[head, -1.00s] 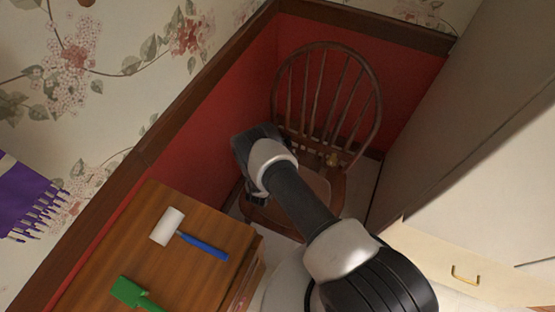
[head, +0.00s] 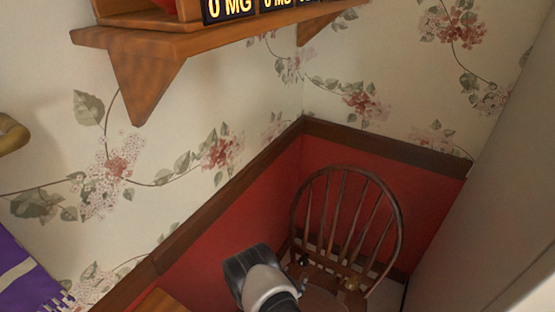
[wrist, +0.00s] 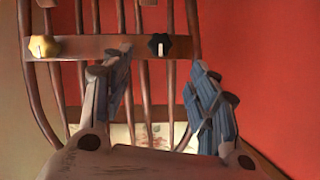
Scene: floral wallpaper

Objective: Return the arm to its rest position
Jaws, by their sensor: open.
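My gripper (wrist: 158,68) is open in the wrist view, with its two blue-grey fingers spread and nothing between them. It faces the spindles and crossbar of a wooden chair (wrist: 95,47). Whether the fingers touch the chair cannot be told. In the head view, my dark and pale arm (head: 262,285) comes up from the bottom edge, left of the chair (head: 397,212). The fingers are not visible there.
A wooden shelf (head: 200,42) with dark "MG" signs (head: 229,9) is above on the floral wall. A red wall panel (head: 225,225) runs behind the chair. A pale cabinet side (head: 480,200) stands right. A wooden table corner (head: 155,301) and purple cloth (head: 25,275) show lower left.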

